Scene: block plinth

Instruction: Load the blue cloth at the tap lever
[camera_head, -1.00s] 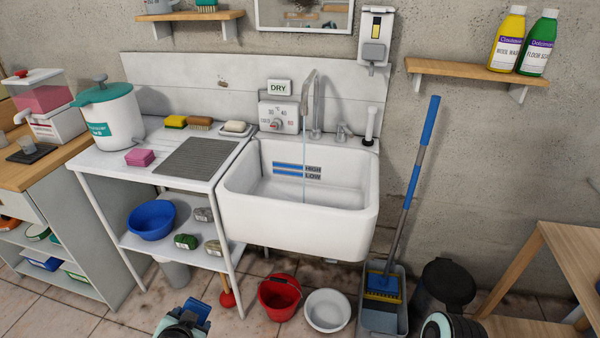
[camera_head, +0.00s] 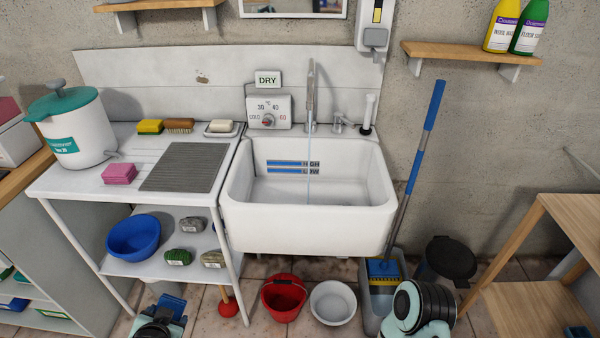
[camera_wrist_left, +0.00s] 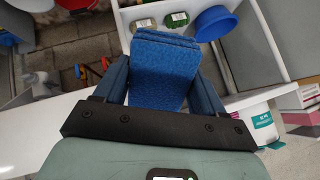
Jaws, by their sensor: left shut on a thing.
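The blue cloth (camera_wrist_left: 163,68) is a folded textured block between the dark blue fingers of my left gripper (camera_wrist_left: 160,85), which is shut on it. In the head view my left gripper (camera_head: 168,312) is at the bottom edge, in front of the shelf unit and well below the sink (camera_head: 307,222). The tap lever (camera_head: 341,123) is at the sink's back right, beside the tall grey spout (camera_head: 311,92). A thin water stream runs from the spout into the basin. A dark blue piece, apparently my right gripper (camera_head: 578,332), barely shows at the bottom right; its state is hidden.
The counter left of the sink holds a pink sponge (camera_head: 120,173), a grey mat (camera_head: 183,167) and a teal-lidded container (camera_head: 73,125). A red bucket (camera_head: 284,300) and white bowl (camera_head: 333,304) stand below the sink. A mop (camera_head: 425,135) leans right of it.

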